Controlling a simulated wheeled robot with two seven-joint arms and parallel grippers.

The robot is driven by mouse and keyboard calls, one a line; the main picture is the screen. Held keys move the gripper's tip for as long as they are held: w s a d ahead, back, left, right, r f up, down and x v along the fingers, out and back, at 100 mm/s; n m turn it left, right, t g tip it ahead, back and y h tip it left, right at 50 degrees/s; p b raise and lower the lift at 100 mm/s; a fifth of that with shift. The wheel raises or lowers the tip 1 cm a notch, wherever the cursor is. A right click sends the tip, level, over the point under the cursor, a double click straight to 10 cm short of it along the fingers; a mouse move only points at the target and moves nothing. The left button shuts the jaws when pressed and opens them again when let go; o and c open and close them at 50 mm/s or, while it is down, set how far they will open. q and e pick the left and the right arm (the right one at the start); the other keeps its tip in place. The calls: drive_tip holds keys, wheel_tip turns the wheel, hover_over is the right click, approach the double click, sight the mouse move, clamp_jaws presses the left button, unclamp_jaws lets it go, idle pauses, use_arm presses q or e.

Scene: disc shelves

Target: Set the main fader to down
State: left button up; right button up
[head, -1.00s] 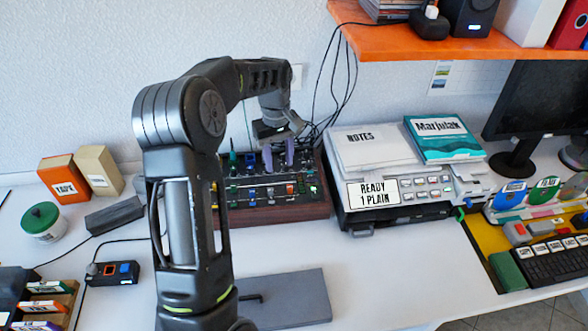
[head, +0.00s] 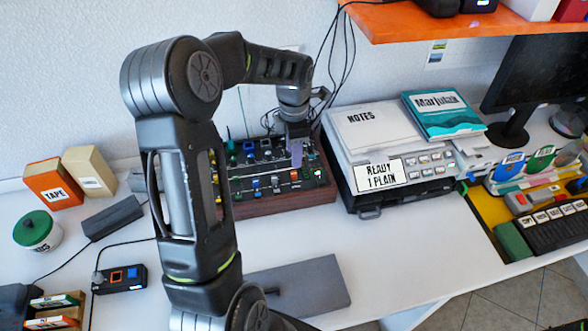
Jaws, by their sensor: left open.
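The mixer (head: 282,198) is a dark panel in a reddish-brown case against the wall, with several coloured knobs and sliding caps. A red cap (head: 294,176), a blue cap and a white cap stand along its front part. I cannot read which one is the main fader. My left gripper (head: 297,157) points down over the right part of the mixer, behind the red cap. Its pale purple fingers are open, but they overlap in this view. It hides some controls behind it, and I cannot tell whether it touches any. My right gripper is out of view.
A printer (head: 400,190) with a notes pad and a teal book stands close to the mixer's right. An orange shelf (head: 450,27) overhangs the back right. A grey slab (head: 300,284) lies in front. Cables hang behind the mixer.

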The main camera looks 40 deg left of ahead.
sight(294, 173)
use_arm(q)
drive_tip(key=shift+f+p, duration=0.75)
drive_tip(key=shift+f, duration=3.2)
drive_tip(key=shift+c, duration=0.3)
clamp_jaws()
